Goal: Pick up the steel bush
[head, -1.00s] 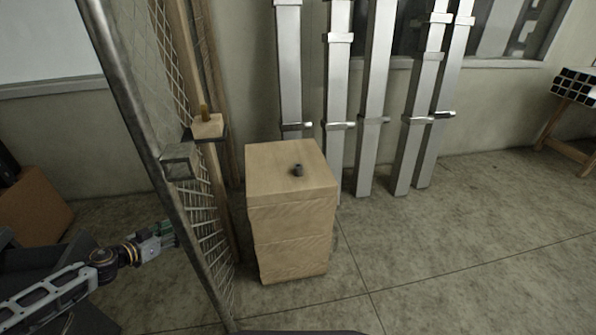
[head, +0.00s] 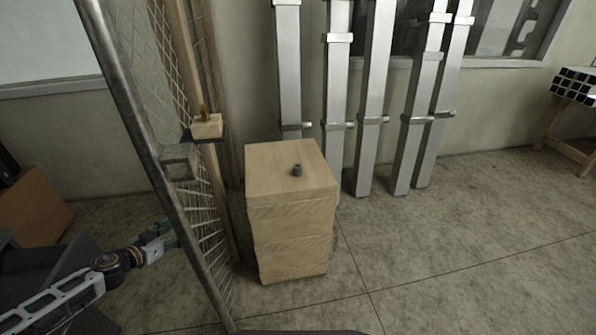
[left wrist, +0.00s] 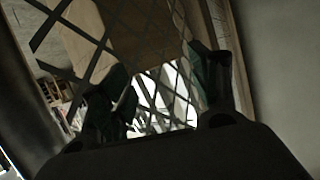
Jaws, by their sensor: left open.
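The steel bush (head: 297,170) is a small dark grey ring standing on top of the wooden box (head: 290,235) in the head view. My left gripper (head: 178,232) is at the left, beside the mesh panel and lower than the box top, well apart from the bush. It is partly hidden behind the panel's frame and mesh. In the left wrist view its two dark fingers (left wrist: 165,95) are spread, with mesh between and beyond them. The bush cannot be made out in that view. My right gripper is not in view.
A mesh panel with a metal frame (head: 134,118) stands between my left arm and the box. A small wooden block (head: 207,128) sits on a ledge by it. Aluminium posts (head: 372,95) lean on the wall behind. The floor right of the box is clear.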

